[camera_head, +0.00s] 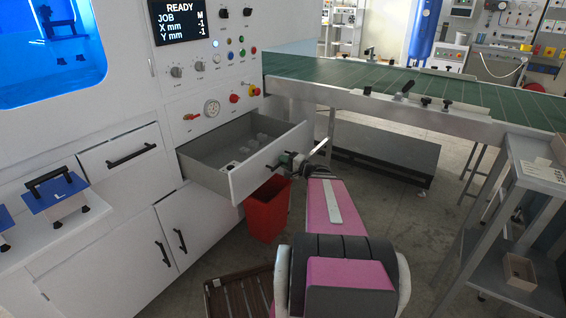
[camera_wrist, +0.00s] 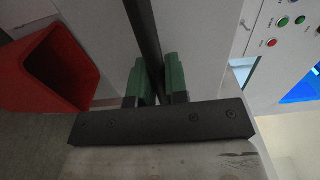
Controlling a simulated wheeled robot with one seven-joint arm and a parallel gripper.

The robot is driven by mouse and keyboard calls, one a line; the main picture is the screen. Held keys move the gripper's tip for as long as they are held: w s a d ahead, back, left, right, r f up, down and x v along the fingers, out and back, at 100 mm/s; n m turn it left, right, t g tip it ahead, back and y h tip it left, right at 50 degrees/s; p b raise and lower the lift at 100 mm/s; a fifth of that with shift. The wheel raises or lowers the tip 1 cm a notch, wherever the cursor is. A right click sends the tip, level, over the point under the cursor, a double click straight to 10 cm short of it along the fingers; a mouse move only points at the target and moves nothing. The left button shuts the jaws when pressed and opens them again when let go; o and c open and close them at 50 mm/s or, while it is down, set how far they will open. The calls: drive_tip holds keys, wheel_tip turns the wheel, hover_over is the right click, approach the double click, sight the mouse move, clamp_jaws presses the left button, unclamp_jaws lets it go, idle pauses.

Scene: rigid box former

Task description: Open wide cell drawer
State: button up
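A grey drawer (camera_head: 245,180) below the control panel stands well out from the white cabinet, its inside showing a few small pale blocks. I take it to be the wide cell drawer. My gripper (camera_head: 291,160) is at the middle of its front panel. In the wrist view, the dark bar handle (camera_wrist: 146,36) runs between the two green fingers of my gripper (camera_wrist: 157,80), which are close against it on both sides. The handle is mostly hidden by my gripper in the head view.
A red bin (camera_head: 266,212) stands on the floor beneath the drawer front; it also shows in the wrist view (camera_wrist: 58,70). A shut drawer (camera_head: 96,160) with a black handle is at left. A green conveyor (camera_head: 335,72) and a grey rack (camera_head: 520,205) are at right.

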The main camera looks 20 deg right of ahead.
drive_tip(key=o, duration=0.4)
drive_tip(key=shift+s, duration=0.1)
drive_tip(key=v, duration=1)
drive_tip(key=shift+s+d, duration=0.25)
